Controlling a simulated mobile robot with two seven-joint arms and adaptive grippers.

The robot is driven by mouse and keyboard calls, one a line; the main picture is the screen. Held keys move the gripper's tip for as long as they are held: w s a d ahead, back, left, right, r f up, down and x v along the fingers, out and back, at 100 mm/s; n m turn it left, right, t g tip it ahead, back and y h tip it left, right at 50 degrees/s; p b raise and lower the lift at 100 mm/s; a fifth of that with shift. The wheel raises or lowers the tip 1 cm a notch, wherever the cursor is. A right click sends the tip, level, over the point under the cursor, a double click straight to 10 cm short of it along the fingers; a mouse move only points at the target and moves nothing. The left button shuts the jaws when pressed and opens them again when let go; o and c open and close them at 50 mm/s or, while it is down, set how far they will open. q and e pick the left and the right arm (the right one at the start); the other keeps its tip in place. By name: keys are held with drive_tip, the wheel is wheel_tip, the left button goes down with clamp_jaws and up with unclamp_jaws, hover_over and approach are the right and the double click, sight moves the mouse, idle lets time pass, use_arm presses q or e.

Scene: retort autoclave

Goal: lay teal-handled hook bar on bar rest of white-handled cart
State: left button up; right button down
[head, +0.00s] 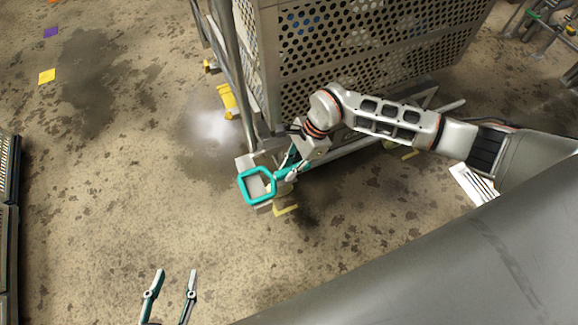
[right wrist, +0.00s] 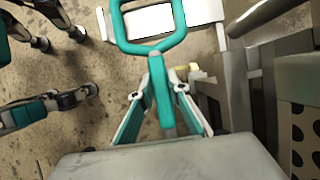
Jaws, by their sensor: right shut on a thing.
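The teal-handled hook bar (head: 257,185) has a square teal loop handle, which also shows at the top of the right wrist view (right wrist: 178,20). My right gripper (head: 289,172) is shut on its teal shank just behind the loop. The hook end is hidden behind my gripper and wrist. A pale flat plate (right wrist: 205,12) lies beyond the loop; I cannot tell whether it is the bar rest or whether the bar touches it. The cart with a perforated basket (head: 375,45) stands right behind my right gripper. My left gripper (head: 176,272) is open and empty at the bottom left.
A large grey cylindrical surface (head: 430,260) fills the lower right. A dark rack (head: 8,220) stands at the left edge. Yellow pieces (head: 228,102) lie by the cart's left side.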

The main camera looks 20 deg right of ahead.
use_arm(q)
drive_tip(key=shift+s+f, duration=0.1)
drive_tip(key=shift+f, duration=0.1)
use_arm(e)
drive_tip(key=shift+w+r, duration=0.1)
drive_tip(key=c, duration=1.8)
unclamp_jaws()
drive_tip(key=shift+c, duration=0.2)
use_arm(q)
drive_tip(key=shift+f, duration=0.1)
use_arm(e)
drive_tip(key=v, duration=1.1)
drive_tip(key=shift+d+r, duration=0.15)
drive_tip(key=shift+r, duration=0.25)
